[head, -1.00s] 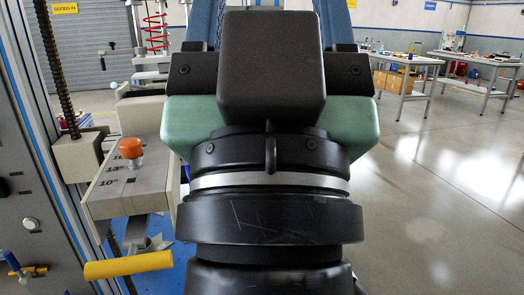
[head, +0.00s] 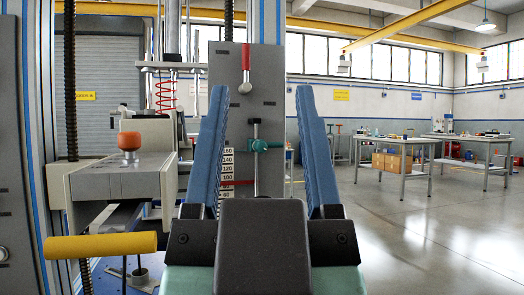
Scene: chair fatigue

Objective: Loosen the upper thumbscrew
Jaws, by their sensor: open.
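My gripper (head: 260,98) points away from the camera with its two blue fingers spread wide and nothing between them. Beyond the gap stands a grey panel (head: 270,100) with a red-handled lever (head: 246,66) near its top. Below that, a teal fitting (head: 258,145) with a dark upright stem and a side knob sits in front of the panel. A number scale (head: 227,170) runs down its left part. I cannot tell for sure which part is the upper thumbscrew. The panel's lower part is hidden behind my gripper.
At left, an orange knob (head: 129,141) tops a grey block (head: 120,178), with a yellow bar handle (head: 100,246) below. A red coil spring (head: 165,96) hangs behind. Workbenches (head: 395,150) stand at the far right. The floor at right is clear.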

